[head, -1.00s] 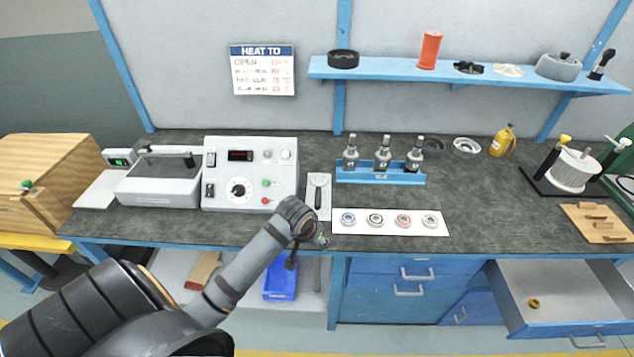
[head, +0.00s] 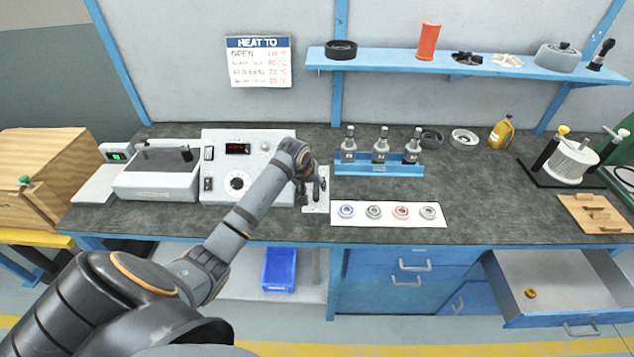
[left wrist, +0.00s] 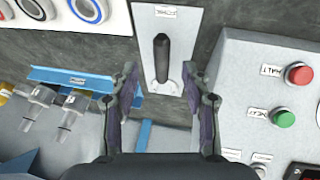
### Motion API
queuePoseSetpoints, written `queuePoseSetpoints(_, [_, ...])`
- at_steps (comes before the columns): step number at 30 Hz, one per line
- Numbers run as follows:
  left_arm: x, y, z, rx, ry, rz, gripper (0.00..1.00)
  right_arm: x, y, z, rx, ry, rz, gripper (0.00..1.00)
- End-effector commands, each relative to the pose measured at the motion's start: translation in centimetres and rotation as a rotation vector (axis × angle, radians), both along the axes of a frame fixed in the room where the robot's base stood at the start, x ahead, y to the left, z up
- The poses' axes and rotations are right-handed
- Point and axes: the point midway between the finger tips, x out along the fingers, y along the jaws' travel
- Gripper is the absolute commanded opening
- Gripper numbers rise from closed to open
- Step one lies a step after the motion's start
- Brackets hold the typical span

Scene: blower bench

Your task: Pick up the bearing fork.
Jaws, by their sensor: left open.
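The bearing fork (left wrist: 161,58) shows in the left wrist view, with a dark handle and a pale forked end. It lies on a white labelled plate (left wrist: 182,18). The plate also shows in the head view (head: 315,207), between the control box and the bearing card, where my gripper mostly hides the fork. My left gripper (left wrist: 163,92) is open and empty, its two fingers either side of the fork's line in the wrist view. In the head view the left gripper (head: 311,190) hangs over the plate. Contact with the fork cannot be told. My right gripper is not in view.
The control box (head: 245,185) with knobs and buttons stands close left of the plate. A white card (head: 388,222) with several bearings lies to the right. A blue rack (head: 378,171) with grey-topped bottles stands behind. An open drawer (head: 560,315) juts out at lower right.

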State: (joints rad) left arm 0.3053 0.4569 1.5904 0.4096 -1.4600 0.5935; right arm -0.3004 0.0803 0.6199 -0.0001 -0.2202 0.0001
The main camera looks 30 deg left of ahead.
Motion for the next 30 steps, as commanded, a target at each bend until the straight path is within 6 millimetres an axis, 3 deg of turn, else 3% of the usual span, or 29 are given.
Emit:
queuePoseSetpoints(5, [0.2, 0.0, -0.8, -0.002, 0.002, 0.0, 0.48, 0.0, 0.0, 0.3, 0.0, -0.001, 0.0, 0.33])
queuePoseSetpoints(12, [1.5, 0.1, -4.5, -0.001, 0.001, 0.001, 0.48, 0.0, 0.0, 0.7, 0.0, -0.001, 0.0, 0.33])
queuePoseSetpoints(21, [1.7, 0.1, -5.0, 0.002, 0.0, 0.0, 0.46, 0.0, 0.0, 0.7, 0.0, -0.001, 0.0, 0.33])
queuePoseSetpoints(30, [1.7, 0.1, -5.0, 0.002, 0.0, 0.0, 0.06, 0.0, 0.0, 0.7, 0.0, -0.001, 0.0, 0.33])
